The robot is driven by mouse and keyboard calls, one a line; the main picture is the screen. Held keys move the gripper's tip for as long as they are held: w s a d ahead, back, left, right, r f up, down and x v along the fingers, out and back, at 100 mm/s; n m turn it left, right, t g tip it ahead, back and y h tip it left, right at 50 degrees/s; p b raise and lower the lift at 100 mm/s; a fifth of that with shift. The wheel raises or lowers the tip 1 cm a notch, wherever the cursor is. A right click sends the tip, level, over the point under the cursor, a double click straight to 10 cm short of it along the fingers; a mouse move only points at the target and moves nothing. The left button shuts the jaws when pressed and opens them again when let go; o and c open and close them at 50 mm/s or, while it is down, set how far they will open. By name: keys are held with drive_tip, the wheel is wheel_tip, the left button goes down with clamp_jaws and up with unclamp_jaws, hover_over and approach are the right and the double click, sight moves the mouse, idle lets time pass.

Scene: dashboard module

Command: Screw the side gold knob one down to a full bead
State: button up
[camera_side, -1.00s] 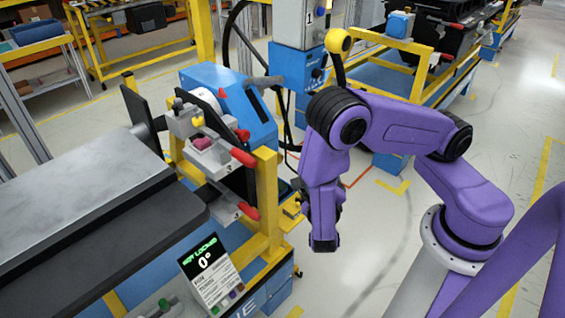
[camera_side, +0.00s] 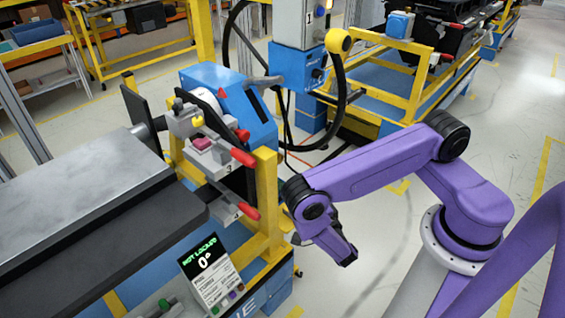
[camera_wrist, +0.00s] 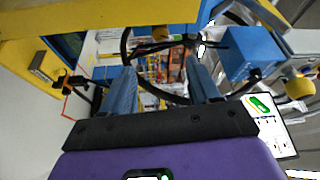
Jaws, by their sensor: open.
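A small gold knob (camera_side: 197,121) sits on the grey clamp fixture at the top of the yellow frame in the side view. In the wrist view, a gold knob (camera_wrist: 300,88) shows at the right, beside grey fixture parts; I cannot tell if it is the same one. My gripper (camera_side: 346,256) hangs in free air to the right of the frame, tilted toward the lower right. In the wrist view its two blue-grey fingers (camera_wrist: 160,80) are apart with nothing between them. The display (camera_side: 208,275) reads "NOT LOCKED" and 0°.
Red-handled clamps (camera_side: 243,157) stick out from the yellow frame (camera_side: 268,195) toward my arm. A dark dashboard panel (camera_side: 80,225) fills the left. A blue box with a black hose (camera_side: 340,85) stands behind.

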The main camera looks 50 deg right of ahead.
sight(281, 160)
drive_tip(key=x, duration=1.5)
drive_tip(key=shift+r, duration=0.15)
drive_tip(key=shift+c, duration=0.2)
drive_tip(key=c, duration=1)
